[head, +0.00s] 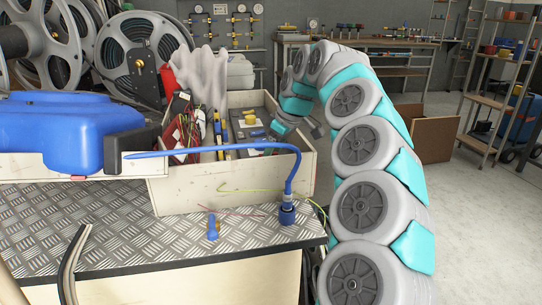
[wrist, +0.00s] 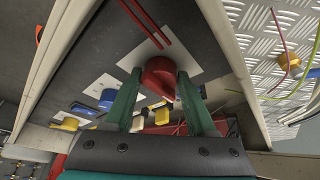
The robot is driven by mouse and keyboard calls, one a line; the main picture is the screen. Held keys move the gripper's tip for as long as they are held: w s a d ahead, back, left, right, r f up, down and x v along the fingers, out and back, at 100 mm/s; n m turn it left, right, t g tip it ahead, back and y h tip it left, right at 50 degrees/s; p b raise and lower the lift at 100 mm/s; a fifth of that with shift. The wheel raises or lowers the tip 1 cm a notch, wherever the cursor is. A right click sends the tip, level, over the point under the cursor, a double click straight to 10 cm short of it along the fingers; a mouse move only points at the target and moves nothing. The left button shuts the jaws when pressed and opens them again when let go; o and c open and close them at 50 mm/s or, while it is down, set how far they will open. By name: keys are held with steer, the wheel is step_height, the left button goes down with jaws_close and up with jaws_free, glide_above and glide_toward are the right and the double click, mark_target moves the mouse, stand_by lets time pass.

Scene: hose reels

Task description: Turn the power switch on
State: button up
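A red knob (wrist: 160,77) sits on a white plate on a dark panel (wrist: 110,38) in the wrist view. The pictures do not show for certain whether this knob is the power switch. My gripper (wrist: 159,73) has one green finger on each side of the knob, with a narrow gap showing at the tips. It holds nothing that I can see. In the head view the dark unit (head: 247,128) lies inside a wooden box, and my arm reaches down to it from the right. My fingertips are hard to make out there.
The panel also bears a blue knob (wrist: 107,99) and a yellow knob (wrist: 70,123). The wooden box (head: 235,188) has raised walls close to my gripper. Red wires (head: 183,133) and tools crowd its left part. A blue hose (head: 275,147) arches before it.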

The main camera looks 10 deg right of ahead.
jaws_close()
steer(key=shift+f+m+b, duration=0.15)
steer(key=shift+m+b, duration=0.15)
steer(key=shift+b, duration=0.2)
steer(key=m+h+b, duration=0.1)
steer(key=m+b, duration=0.1)
steer(key=b, duration=0.1)
steer(key=shift+s+f+m+t, duration=0.1)
steer(key=shift+m+t, duration=0.2)
steer(key=shift+m, duration=0.1)
steer(key=m+b, duration=0.1)
steer(key=m+h+b, duration=0.1)
steer(key=m, duration=0.1)
steer(key=m+h+b, duration=0.1)
steer(key=m, duration=0.1)
steer(key=shift+a+t, duration=0.3)
steer(key=shift+t, duration=0.1)
steer(key=m+h+b, duration=0.1)
steer(key=m, duration=0.1)
steer(key=m+h, duration=0.1)
steer(key=m, duration=0.2)
steer(key=shift+a+r+b, duration=0.15)
steer(key=shift+r+b, duration=0.05)
steer(key=shift+b, duration=0.2)
steer(key=shift+a+r+m+g+h, duration=0.1)
steer(key=shift+m+g+h, duration=0.25)
steer(key=shift+m, duration=0.75)
steer(key=shift+a+r+m+g+h, duration=0.1)
steer(key=shift+m+g+h, duration=0.2)
steer(key=shift+m, duration=0.8)
